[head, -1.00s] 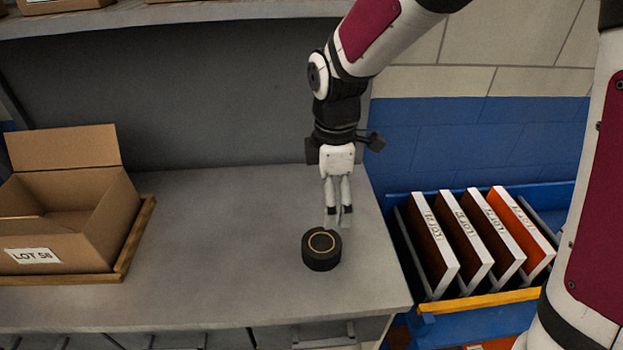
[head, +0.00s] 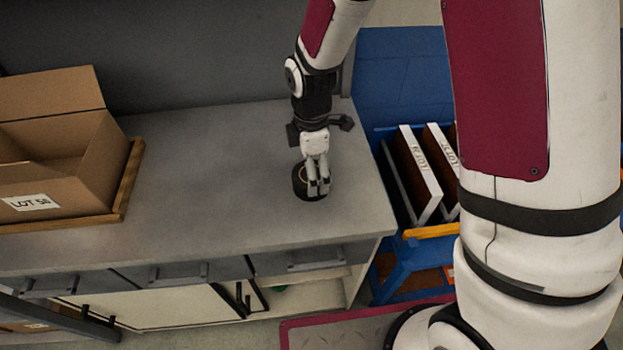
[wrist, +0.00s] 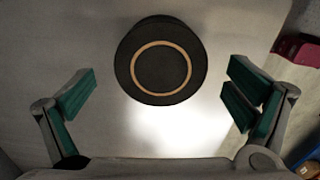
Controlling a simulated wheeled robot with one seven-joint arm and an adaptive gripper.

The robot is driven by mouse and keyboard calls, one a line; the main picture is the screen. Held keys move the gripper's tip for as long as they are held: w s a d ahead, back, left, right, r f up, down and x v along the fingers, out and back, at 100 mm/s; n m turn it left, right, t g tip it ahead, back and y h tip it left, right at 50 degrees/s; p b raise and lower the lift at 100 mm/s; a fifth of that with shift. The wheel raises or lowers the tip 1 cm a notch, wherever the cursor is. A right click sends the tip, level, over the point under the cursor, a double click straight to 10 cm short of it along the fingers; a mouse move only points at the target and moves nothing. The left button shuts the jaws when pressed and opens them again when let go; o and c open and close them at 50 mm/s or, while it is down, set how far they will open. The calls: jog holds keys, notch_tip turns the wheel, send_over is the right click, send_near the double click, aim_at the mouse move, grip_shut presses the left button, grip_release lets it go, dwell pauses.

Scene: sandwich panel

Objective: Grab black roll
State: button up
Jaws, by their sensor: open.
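The black roll (head: 300,181), a short dark cylinder with a tan ring on top, stands on the grey counter (head: 210,180) near its right end. In the wrist view the roll (wrist: 160,62) is whole and lies ahead of and between the green-padded fingers. My gripper (head: 318,190) is pointing down at the roll and hides part of it in the head view. In the wrist view my gripper (wrist: 160,98) is open, with a clear gap between each finger and the roll. How high the fingertips are over the counter is hard to tell.
An open cardboard box (head: 75,185) sits in a wooden tray (head: 131,182) at the left. A blue rack (head: 410,262) with upright panels (head: 419,178) stands beyond the counter's right edge. The counter between box and roll is clear.

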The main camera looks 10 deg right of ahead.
jog(key=shift+a+f, duration=0.1)
jog(key=shift+f, duration=1.45)
jog(key=shift+s, duration=0.1)
jog(key=c, duration=1.2)
jog(key=shift+c, duration=0.2)
jog(key=shift+r, duration=0.15)
